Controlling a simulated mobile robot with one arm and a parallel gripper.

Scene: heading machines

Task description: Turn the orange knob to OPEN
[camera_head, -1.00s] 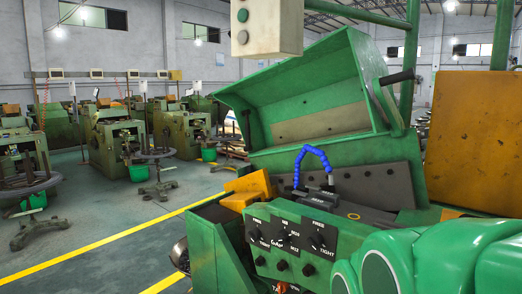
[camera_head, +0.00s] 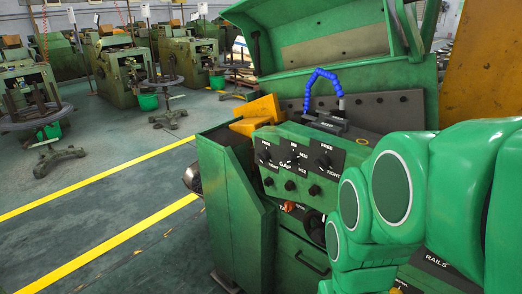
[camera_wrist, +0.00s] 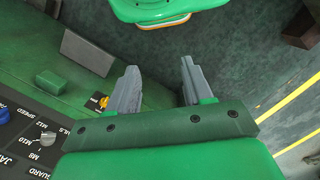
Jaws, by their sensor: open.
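In the head view my green arm covers the right side and hides my gripper.
Black knobs (camera_head: 313,190) sit on the panel above the orange knob. A silver knob (camera_wrist: 47,138) lies at lower left in the wrist view. A yellow block (camera_head: 258,110) and blue hose (camera_head: 322,74) are on the machine. Open floor (camera_head: 110,235) lies to the left.

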